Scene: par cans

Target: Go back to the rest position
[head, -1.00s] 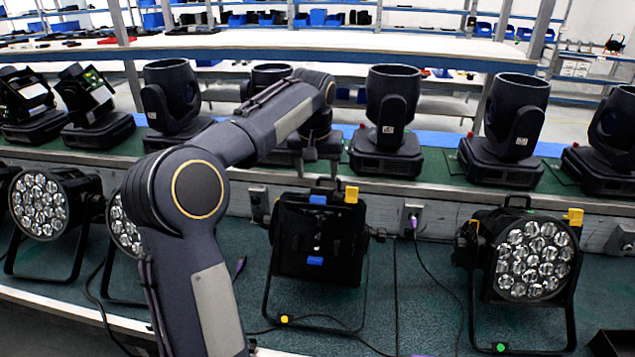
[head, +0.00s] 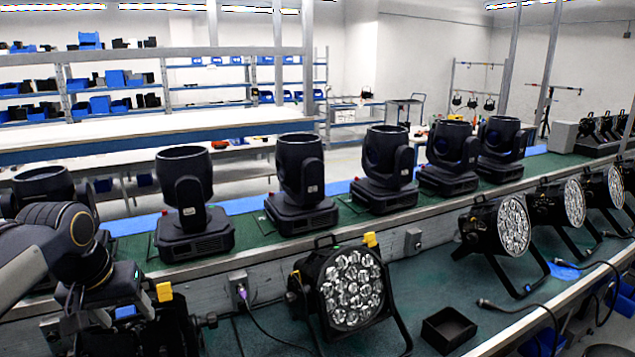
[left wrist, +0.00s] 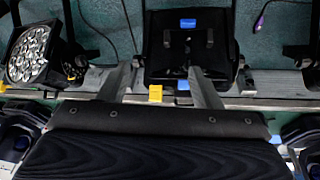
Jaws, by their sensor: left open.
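My left gripper (head: 105,295) is at the lower left of the head view, with my arm coming in from the left edge. It is in front of a black par can (head: 160,332) that is turned away and partly hidden by it. In the left wrist view my gripper's two fingers (left wrist: 160,86) are spread apart with nothing held between them. The back of the turned-away par can (left wrist: 188,48), with a blue label, shows beyond them. I cannot tell the exact gap between the fingers and the can. My right gripper is not in view.
A par can (head: 350,288) with its lenses facing me stands on the green lower bench, with a small black tray (head: 448,330) to its right. Several moving-head lights, one of them here (head: 302,185), line the raised shelf behind. More par cans (head: 513,225) stand at right.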

